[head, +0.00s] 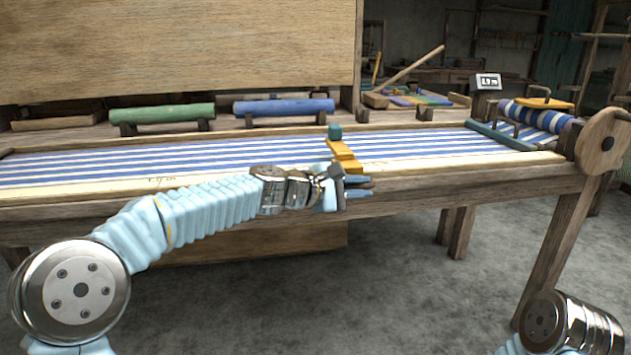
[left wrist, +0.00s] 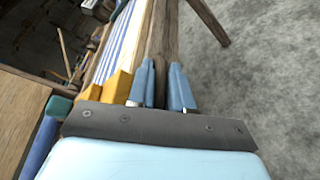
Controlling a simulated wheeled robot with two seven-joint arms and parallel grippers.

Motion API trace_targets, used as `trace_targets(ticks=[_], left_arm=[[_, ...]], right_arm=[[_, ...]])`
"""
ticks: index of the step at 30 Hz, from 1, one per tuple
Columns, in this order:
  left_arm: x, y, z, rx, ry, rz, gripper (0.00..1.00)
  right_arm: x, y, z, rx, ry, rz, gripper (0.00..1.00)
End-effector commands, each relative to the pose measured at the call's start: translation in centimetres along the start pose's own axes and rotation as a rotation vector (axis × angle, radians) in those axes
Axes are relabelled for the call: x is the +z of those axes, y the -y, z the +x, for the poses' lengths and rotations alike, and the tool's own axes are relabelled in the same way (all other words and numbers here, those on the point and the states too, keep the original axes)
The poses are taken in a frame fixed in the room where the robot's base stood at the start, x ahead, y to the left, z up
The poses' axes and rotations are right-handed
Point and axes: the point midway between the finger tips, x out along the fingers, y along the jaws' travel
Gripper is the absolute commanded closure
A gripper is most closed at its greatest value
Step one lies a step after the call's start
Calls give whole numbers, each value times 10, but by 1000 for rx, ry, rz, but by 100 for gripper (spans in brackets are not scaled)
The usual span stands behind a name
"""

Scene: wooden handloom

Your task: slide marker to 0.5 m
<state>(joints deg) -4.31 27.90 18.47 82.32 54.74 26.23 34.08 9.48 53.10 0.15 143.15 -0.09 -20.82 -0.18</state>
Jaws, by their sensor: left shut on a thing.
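The marker (head: 342,152) is an orange-yellow slider with a teal knob on its far end. It lies across the striped cloth at the front rail of the loom. My left gripper (head: 359,187) is at the marker's near end, fingers pointing right along the rail. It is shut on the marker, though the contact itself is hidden. In the left wrist view the orange marker (left wrist: 117,86) is just left of the two blue fingers (left wrist: 166,88). My right gripper is out of view.
Blue-and-white cloth (head: 420,147) covers the loom bed. A small display (head: 487,81) stands at the far right, its digits hard to read. The cloth roll (head: 540,116) and round wooden wheel (head: 603,142) are at the right end. Green (head: 163,113) and blue (head: 284,106) rolls lie behind.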

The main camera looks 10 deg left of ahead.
Motion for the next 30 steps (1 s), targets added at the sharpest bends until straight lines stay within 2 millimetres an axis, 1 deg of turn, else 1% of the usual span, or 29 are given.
trace_targets(ticks=[1, 3, 6, 10, 16, 27, 28, 30], left_arm=[[8, -1, 14, -8, 4, -2, 100], [15, 0, 30, -8, 3, -2, 100], [22, 0, 49, -6, 3, -3, 100], [28, 1, 66, -6, 2, -3, 100], [32, 2, 79, -5, 1, -1, 100], [32, 2, 80, -4, 1, -1, 100], [32, 2, 80, -4, 1, -1, 78], [32, 2, 80, -4, 0, -1, 67]], right_arm=[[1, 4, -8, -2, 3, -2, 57], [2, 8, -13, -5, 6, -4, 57], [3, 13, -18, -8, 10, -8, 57], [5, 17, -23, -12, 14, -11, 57], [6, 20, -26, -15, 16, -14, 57], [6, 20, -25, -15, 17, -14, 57], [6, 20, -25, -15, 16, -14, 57], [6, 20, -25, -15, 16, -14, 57]])
